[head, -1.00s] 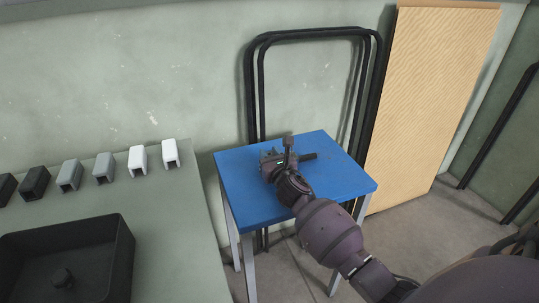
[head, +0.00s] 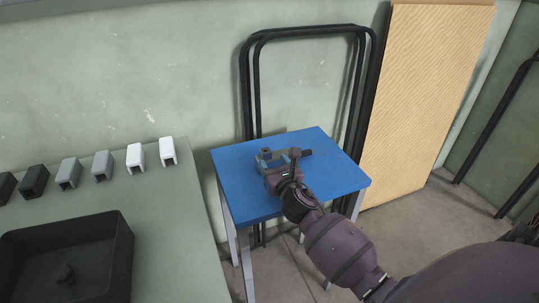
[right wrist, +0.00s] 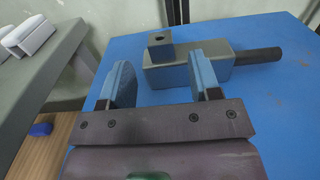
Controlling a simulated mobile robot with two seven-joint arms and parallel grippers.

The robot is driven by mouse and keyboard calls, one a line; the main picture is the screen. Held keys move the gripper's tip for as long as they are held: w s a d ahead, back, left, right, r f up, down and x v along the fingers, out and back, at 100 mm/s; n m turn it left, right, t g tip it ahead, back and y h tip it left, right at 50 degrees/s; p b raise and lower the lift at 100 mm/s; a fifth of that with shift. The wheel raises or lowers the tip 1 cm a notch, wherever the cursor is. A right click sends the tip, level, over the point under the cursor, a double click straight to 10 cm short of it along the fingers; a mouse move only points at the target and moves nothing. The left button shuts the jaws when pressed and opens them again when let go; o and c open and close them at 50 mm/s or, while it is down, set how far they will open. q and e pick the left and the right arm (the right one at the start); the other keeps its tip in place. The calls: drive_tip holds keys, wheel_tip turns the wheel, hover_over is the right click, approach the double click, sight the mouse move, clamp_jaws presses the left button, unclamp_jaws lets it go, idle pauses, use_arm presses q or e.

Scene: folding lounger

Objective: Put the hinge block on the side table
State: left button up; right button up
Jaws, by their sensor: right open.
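The hinge block (right wrist: 222,66) is a grey block with a small dark cube with a hole on top and a black rod out of its right side. It lies on the blue side table (right wrist: 283,125), and in the head view it shows (head: 265,154) near the middle of the tabletop (head: 240,190). My right gripper (right wrist: 160,75) is open with nothing between its fingers. Its right finger stands in front of the block and hides part of it; whether they touch, I cannot tell. My left gripper is out of view.
A grey-green counter (head: 165,220) on the left holds a black tray (head: 125,250) and a row of several U-shaped clips (head: 101,166). Black tube frames (head: 305,32) and a wooden panel (head: 430,100) stand behind the table. The tabletop is otherwise clear.

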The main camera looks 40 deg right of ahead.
drive_tip(key=v, duration=0.4)
drive_tip(key=shift+s+a, duration=0.15)
drive_tip(key=shift+s, duration=0.5)
drive_tip(key=shift+f, duration=0.1)
